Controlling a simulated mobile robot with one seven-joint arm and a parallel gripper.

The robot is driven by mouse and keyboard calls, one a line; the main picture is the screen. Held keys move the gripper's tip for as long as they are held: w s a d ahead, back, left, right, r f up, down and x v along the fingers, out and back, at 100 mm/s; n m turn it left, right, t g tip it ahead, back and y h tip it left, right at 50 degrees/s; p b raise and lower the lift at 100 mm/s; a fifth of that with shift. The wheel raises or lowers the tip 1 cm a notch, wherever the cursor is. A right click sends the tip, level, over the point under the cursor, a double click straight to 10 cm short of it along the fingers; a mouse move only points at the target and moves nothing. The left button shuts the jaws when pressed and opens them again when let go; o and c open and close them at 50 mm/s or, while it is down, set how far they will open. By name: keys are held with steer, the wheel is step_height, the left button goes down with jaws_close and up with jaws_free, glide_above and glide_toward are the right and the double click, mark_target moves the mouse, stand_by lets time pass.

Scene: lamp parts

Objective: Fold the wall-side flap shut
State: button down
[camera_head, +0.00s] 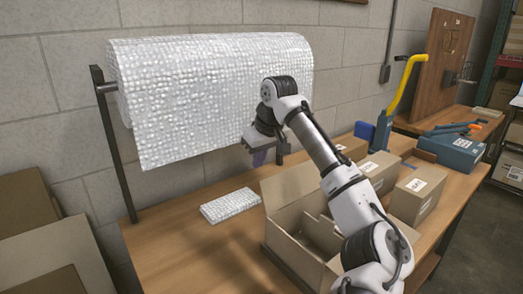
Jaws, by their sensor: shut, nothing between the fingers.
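An open brown cardboard box (289,263) stands on the wooden table in front of my arm. Its wall-side flap (290,188) stands raised at the back of the opening. Another flap lies along the near side, and part of the inside shows. My forearm covers the right part of the box. My gripper (266,156) is above and behind the raised flap, on the wall side, in front of the bubble wrap roll. It is shut and empty, and appears apart from the flap. The fingertips are small and partly shadowed here.
A large bubble wrap roll (215,85) hangs on a dark stand by the wall. A folded bubble wrap piece (230,205) lies left of the box. Closed cartons (418,194) and a blue tape dispenser (383,132) stand to the right. The table's left front is clear.

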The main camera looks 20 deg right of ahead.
steer(key=shift+s+d+f+p, duration=0.1)
steer(key=shift+s+f+p, duration=0.25)
steer(key=shift+f, duration=0.2)
steer(key=shift+s+d+f+p, duration=0.15)
steer(key=shift+s+f+p, duration=0.2)
steer(key=shift+f, duration=0.25)
steer(key=shift+s+d+f+p, duration=0.1)
steer(key=shift+s+f+p, duration=0.15)
steer(key=shift+f+p, duration=0.25)
steer(key=shift+b, duration=0.3)
